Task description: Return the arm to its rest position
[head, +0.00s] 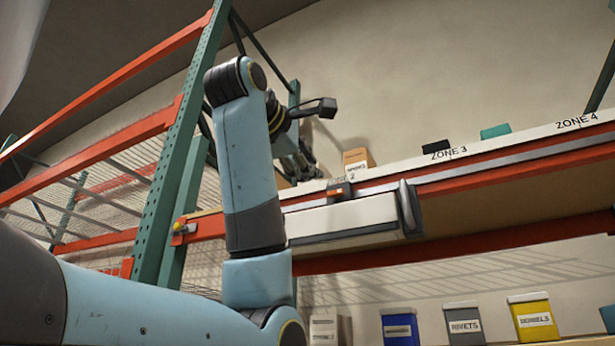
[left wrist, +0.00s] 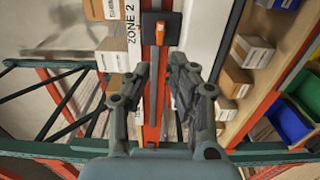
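My left arm rises from the lower left in the head view, and its dark gripper (head: 306,160) is partly hidden behind the arm, up by the shelf edge. In the left wrist view the two fingers of my left gripper (left wrist: 160,68) stand apart with nothing held between them. An orange switch-like piece (left wrist: 157,46) on a dark plate shows beyond the fingertips; I cannot tell the exact distance. The same orange piece (head: 339,187) sits on the shelf rail in the head view. My right gripper is in neither view.
A white box-like unit (head: 345,217) hangs on the shelf front. A green rack upright (head: 180,150) stands close behind my arm. Cardboard boxes (left wrist: 238,82) and coloured bins (left wrist: 288,121) line the shelves. A yellow bin (head: 533,318) stands low at the right.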

